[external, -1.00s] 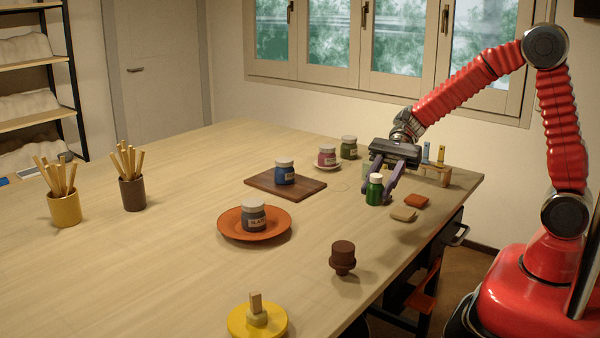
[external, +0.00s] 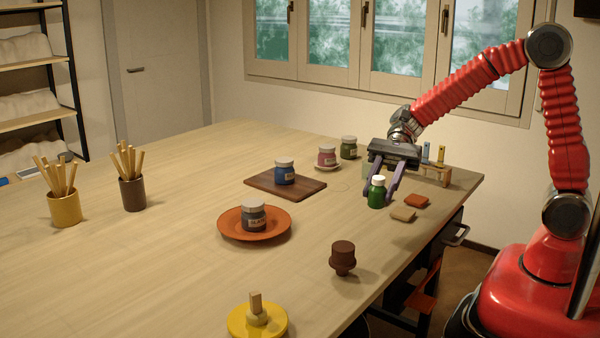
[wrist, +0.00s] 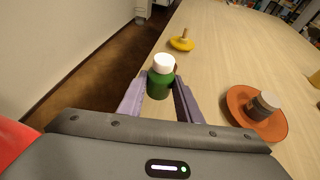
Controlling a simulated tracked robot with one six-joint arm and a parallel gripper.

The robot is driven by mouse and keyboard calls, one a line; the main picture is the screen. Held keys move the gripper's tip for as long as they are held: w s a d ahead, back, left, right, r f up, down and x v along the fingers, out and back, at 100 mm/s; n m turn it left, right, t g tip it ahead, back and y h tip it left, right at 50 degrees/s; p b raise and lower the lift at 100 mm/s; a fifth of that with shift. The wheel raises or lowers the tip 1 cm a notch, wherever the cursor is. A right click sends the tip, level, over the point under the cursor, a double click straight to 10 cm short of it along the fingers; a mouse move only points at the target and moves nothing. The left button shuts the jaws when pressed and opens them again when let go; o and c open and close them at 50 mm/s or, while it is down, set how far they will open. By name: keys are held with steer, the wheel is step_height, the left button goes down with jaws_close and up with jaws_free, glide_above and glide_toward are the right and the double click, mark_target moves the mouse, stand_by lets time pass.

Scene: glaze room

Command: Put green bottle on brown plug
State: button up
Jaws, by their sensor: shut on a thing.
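The green bottle (external: 376,196) with a white cap is upright between the purple fingers of my gripper (external: 381,194), which is shut on it. In the wrist view the bottle (wrist: 159,84) fills the gap between the fingertips (wrist: 160,98). I cannot tell whether its base touches the table. The brown plug (external: 343,254), a dark knob with a wide top and narrower foot, stands on the table toward the front, apart from the gripper. In the wrist view the bottle hides nearly all of it.
An orange plate (external: 225,229) with a grey jar (external: 253,217) lies left of the plug. A yellow disc (external: 238,322) with a peg is at the front. Beige (external: 403,215) and orange (external: 416,200) tiles lie right of the bottle. The table between bottle and plug is clear.

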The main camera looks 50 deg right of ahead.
steer(key=s+a+r+g, duration=0.1)
steer(key=s+a+r, duration=0.25)
steer(key=a, duration=0.25)
step_height(320, 180, up, 4)
steer(key=m+t, duration=0.2)
steer(key=t, duration=0.1)
glide_above(343, 260)
steer(key=s+d, duration=0.3)
steer(key=s, duration=0.1)
steer(key=w+m+t, duration=0.2)
steer(key=w, duration=0.1)
steer(key=w+d+f+m+t, duration=0.1)
steer(key=w, duration=0.1)
steer(key=shift+t, duration=0.4)
steer(key=shift+s+f, duration=0.1)
steer(key=shift+f, duration=0.05)
steer(key=shift+f, duration=3.05)
steer(key=shift+f, duration=0.1)
steer(key=shift+f, duration=1.8)
